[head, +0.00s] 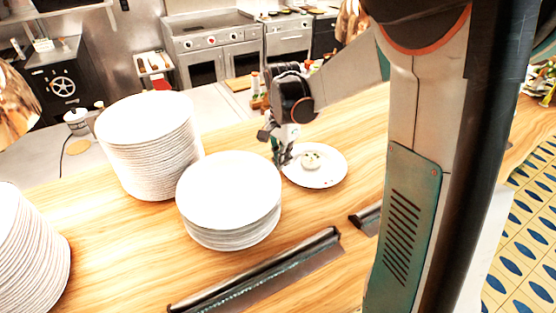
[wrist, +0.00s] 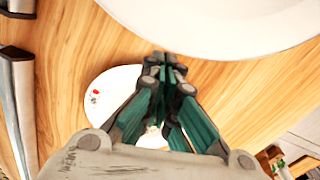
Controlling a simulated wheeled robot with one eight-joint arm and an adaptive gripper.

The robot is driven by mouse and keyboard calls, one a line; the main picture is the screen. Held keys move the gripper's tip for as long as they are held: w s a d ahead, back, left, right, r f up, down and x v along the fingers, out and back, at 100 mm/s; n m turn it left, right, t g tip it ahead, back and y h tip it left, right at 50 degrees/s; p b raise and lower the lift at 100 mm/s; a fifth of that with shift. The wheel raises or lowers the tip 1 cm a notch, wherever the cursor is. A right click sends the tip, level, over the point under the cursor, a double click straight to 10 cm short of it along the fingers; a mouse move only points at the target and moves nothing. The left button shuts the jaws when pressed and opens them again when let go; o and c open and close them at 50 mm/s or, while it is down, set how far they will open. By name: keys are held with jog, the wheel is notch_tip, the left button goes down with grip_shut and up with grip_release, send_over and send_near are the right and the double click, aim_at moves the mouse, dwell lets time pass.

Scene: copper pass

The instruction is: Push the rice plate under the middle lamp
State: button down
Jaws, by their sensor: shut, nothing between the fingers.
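The rice plate (head: 332,176) is a white plate with a small pale mound of food in its middle. It lies flat on the wooden counter, right of the nearest plate stack. My gripper (head: 281,161) is shut and empty, pointing down at the plate's left edge, between it and the stack. I cannot tell whether it touches the plate. Two copper lamps show in part, one at the left edge (head: 16,105) and one at the top (head: 350,24); I cannot tell which is the middle one.
A low plate stack (head: 228,190) stands just left of my gripper, also at the top of the wrist view (wrist: 215,22). Taller stacks stand behind (head: 148,140) and far left (head: 28,250). A dark metal rail (head: 258,274) lies along the front. Some bare counter surrounds the rice plate.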

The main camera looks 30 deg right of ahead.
aim_at(281, 187)
notch_tip(281, 187, down, 8)
jog(key=shift+r+b, duration=0.1)
jog(key=shift+b, duration=0.7)
jog(key=w+d, duration=0.2)
jog(key=d, duration=0.7)
jog(key=w+d, duration=0.3)
jog(key=d, duration=0.6)
jog(key=w+d+b, duration=0.1)
jog(key=w+d, duration=0.1)
jog(key=d, duration=0.8)
jog(key=shift+w, duration=0.2)
jog(key=shift+a, duration=0.1)
jog(key=s+a, duration=0.2)
jog(key=a, duration=0.7)
jog(key=s+a, duration=0.3)
jog(key=a, duration=0.6)
jog(key=s+a+p, duration=0.1)
jog(key=s+a, duration=0.1)
jog(key=a, duration=0.8)
jog(key=shift+s, duration=0.25)
notch_tip(281, 187, up, 9)
jog(key=p, duration=0.2)
